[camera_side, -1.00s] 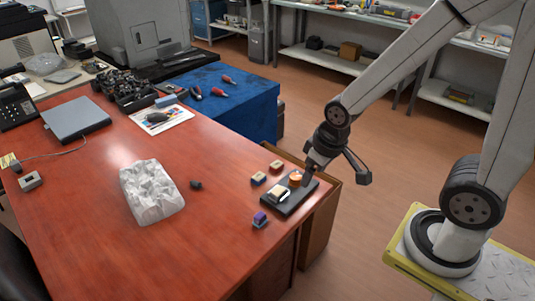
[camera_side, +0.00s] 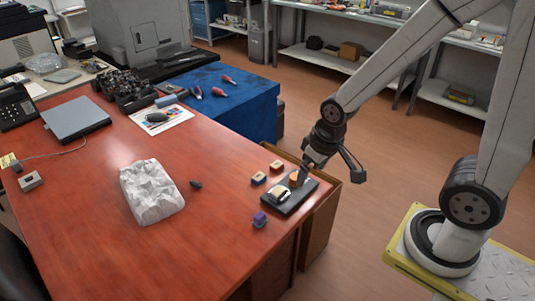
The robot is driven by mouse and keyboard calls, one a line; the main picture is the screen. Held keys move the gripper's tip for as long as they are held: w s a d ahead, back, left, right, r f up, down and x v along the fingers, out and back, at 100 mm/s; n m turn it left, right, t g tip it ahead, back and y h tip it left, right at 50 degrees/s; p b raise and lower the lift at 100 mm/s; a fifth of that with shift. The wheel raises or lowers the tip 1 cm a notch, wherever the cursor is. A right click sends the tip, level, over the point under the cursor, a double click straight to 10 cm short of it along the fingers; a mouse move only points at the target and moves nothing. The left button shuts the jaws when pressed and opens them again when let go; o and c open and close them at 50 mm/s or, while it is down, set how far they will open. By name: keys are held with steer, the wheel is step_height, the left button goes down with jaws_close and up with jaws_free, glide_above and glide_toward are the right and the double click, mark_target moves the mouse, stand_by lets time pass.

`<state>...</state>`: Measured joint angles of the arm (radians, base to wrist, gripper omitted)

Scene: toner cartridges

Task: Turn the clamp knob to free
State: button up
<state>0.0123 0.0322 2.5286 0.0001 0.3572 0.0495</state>
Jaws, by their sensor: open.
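An orange knob (camera_side: 294,178) stands on a dark base plate (camera_side: 308,195) near the right edge of the red desk. I take it to be the clamp knob. A whitish block with a yellowish part (camera_side: 278,194) sits on the same plate, left of the knob. My gripper (camera_side: 303,170) is open and points down at the knob's upper right side. The fingers partly cover the knob, and I cannot tell whether they touch it.
Small cartridges stand near the plate: a red one (camera_side: 276,166), a blue and tan one (camera_side: 258,178) and a purple one (camera_side: 260,219). A crumpled white bag (camera_side: 150,190) and a small dark item (camera_side: 196,184) lie further left. The desk between is clear.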

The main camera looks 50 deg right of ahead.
steer(key=w+d+f+m, duration=0.2)
steer(key=w+d+m, duration=0.1)
steer(key=w+m, duration=0.15)
steer(key=m+g, duration=0.3)
steer(key=m, duration=1.2)
glide_above(295, 176)
step_height(295, 176, down, 14)
steer(key=shift+s+a+r, duration=0.1)
steer(key=shift+s+a, duration=0.05)
steer(key=shift+f, duration=0.3)
steer(key=shift+f, duration=0.1)
steer(key=shift+f, duration=3.75)
